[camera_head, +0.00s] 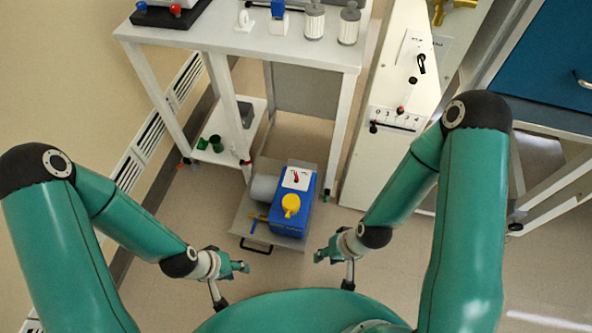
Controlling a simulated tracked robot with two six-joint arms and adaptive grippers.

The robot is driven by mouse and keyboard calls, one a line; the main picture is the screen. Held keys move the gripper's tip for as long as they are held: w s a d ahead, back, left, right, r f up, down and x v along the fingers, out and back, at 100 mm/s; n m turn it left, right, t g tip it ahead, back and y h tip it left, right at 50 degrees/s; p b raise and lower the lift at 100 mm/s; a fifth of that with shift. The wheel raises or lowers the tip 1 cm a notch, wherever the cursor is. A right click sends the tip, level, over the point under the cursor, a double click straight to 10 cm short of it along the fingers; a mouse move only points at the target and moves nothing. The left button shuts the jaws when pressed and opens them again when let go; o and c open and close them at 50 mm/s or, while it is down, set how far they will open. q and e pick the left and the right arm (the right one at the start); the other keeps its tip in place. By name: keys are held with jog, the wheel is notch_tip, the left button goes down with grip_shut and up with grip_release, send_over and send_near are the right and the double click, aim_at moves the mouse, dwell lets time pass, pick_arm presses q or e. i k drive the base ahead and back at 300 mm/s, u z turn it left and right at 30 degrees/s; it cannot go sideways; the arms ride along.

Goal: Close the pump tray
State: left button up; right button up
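The grey pump tray (290,243) is pulled out on the floor at the foot of the white table. A blue pump (291,212) with a yellow cap and a grey motor cylinder (264,188) sits on it. A black bar handle (257,246) is on the tray's front edge. My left gripper (243,267) is just in front and left of the handle, apart from it in the picture. My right gripper (320,257) is to the right of the tray's front corner. Both look empty; their finger gaps are too small to judge.
The white table (240,38) stands behind the tray, with a low shelf (222,150) holding green items. A white cabinet panel (386,150) with switches is to the right. A blue cabinet (550,70) is further right. The floor in front is clear.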

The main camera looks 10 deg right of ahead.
aim_at(264, 194)
jog(key=z, duration=0.2)
jog(key=k, duration=1.35)
jog(key=u, duration=0.2)
